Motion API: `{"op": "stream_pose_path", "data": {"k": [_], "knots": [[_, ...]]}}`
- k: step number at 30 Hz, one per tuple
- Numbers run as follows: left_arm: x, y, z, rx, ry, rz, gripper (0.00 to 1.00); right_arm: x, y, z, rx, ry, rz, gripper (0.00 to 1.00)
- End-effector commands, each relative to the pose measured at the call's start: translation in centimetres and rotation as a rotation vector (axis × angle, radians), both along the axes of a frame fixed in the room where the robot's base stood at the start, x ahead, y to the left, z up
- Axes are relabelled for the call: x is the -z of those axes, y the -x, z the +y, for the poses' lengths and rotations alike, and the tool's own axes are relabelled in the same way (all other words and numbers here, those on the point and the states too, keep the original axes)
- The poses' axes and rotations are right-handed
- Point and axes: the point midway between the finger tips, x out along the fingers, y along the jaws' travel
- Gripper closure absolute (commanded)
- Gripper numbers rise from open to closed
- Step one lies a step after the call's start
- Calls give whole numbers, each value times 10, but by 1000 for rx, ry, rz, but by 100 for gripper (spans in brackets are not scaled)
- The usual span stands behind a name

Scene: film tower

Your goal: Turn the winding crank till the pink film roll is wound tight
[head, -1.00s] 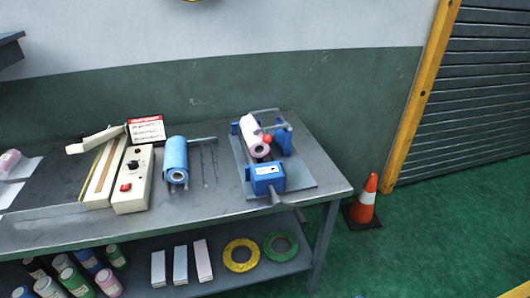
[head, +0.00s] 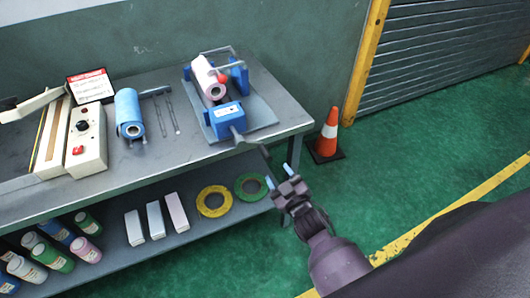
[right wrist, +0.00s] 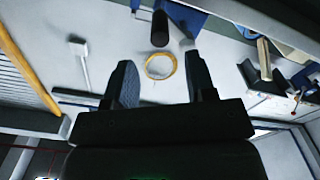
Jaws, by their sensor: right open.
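The pink film roll (head: 208,78) lies in a blue winder on the table, a red ball (head: 222,78) beside it. The winding crank (head: 238,137) sticks out from the winder's blue front box (head: 226,117) past the table's front edge, its dark grip (head: 265,151) at the outer end. My right gripper (head: 279,175) is open and empty just below that grip, apart from it. In the right wrist view its fingers (right wrist: 162,84) stand wide apart, with a dark cylinder, seemingly the grip (right wrist: 160,28), beyond and between them. My left gripper is not in view.
A blue roll (head: 130,112) and a white control box (head: 87,140) stand left on the table (head: 170,158). The lower shelf (head: 185,243) holds bottles, boxes and tape rings. An orange cone (head: 328,135) stands right of the table. The green floor is otherwise open there.

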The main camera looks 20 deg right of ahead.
Motion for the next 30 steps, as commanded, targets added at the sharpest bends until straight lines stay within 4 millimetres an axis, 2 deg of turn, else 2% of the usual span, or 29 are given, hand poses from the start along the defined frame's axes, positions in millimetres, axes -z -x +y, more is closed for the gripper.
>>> {"op": "stream_pose_path", "data": {"k": [15, 22, 30], "knots": [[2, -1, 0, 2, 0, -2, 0, 0, -78, 3, 1, -3, 1, 49], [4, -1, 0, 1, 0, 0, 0, 0, -95, 3, 1, -2, 2, 49], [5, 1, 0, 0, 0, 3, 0, 0, -98, 3, 1, -2, 2, 49]]}}
